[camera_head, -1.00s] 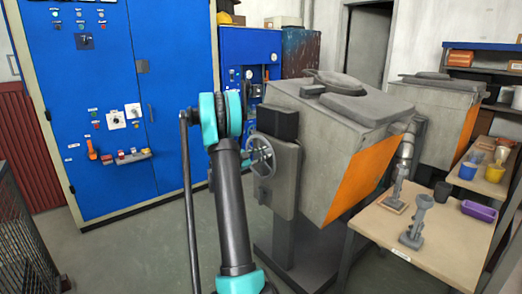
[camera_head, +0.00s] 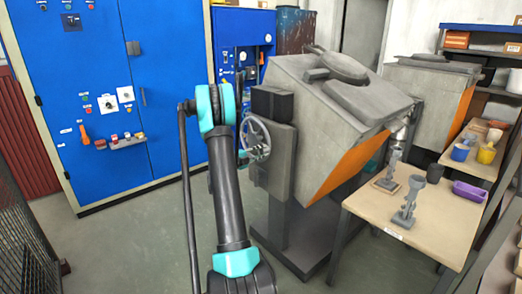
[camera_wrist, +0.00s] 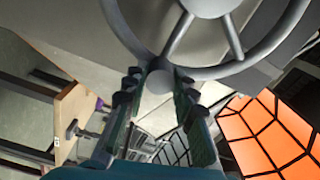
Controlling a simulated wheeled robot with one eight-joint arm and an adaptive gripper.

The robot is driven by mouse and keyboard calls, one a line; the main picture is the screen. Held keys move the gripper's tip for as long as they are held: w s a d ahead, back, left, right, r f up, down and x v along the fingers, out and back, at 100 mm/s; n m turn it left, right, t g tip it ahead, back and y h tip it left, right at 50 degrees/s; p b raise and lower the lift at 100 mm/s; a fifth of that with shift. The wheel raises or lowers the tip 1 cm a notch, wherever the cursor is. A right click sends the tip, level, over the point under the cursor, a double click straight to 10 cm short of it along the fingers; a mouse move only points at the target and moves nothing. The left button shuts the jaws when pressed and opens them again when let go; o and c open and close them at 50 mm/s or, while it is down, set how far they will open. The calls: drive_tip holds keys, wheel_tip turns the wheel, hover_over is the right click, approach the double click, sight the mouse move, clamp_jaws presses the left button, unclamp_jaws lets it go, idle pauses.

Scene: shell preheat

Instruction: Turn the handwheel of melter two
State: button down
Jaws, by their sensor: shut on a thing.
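The handwheel (camera_head: 256,138) is a grey spoked wheel on the side of the near melter (camera_head: 340,110). That melter is a grey box with a round lid and an orange face, tilted toward the table. No number on it can be read. In the wrist view the wheel's rim and spokes (camera_wrist: 233,38) fill the top. My gripper (camera_wrist: 160,76) is shut on the handwheel at a round grey knob or grip on its rim.
A second grey melter (camera_head: 432,90) stands behind at the right. A blue cabinet (camera_head: 95,90) stands at the left, with a mesh cage (camera_head: 25,235) in front. Floor between is clear.

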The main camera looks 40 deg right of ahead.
drive_tip(key=shift+f, duration=0.2)
idle(0.3)
drive_tip(key=c, duration=1.2)
unclamp_jaws()
drive_tip(key=a, duration=0.8)
drive_tip(key=s+a, duration=0.1)
drive_tip(key=a, duration=0.3)
drive_tip(key=shift+c, duration=0.4)
